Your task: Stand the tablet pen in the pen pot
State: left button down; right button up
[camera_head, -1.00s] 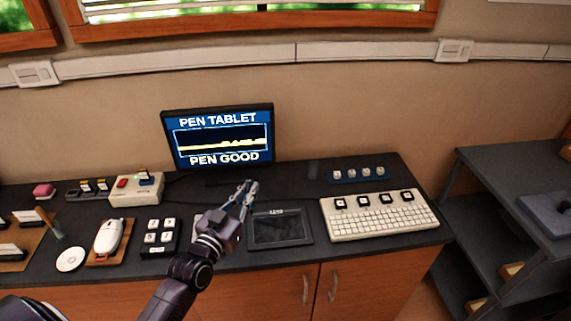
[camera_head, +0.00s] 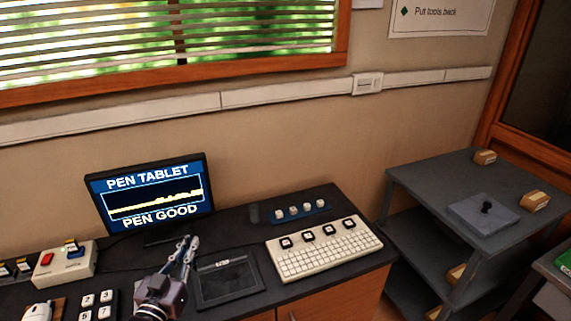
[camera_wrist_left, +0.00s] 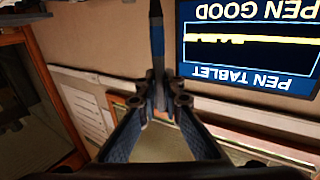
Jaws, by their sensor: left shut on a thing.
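My left gripper (camera_head: 187,245) is above the back left corner of the black pen tablet (camera_head: 228,281), in front of the monitor. In the left wrist view, its fingertips (camera_wrist_left: 160,98) are shut on the tablet pen (camera_wrist_left: 157,45), a slim dark blue-grey stick. The pen is hard to make out in the head view. My right gripper is out of view.
The monitor (camera_head: 150,196) reads "PEN GOOD". A white keyboard (camera_head: 325,250) lies right of the tablet. A grey shelf unit (camera_head: 450,180) stands beyond the desk's right end.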

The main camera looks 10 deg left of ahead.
pick_arm(q)
jog(key=s+d+r, duration=0.3)
jog(key=s+d, duration=0.4)
jog(key=s, duration=0.2)
jog(key=s+d+r, duration=0.3)
jog(key=s+d, duration=0.4)
jog(key=s, duration=0.3)
jog(key=shift+r, duration=0.1)
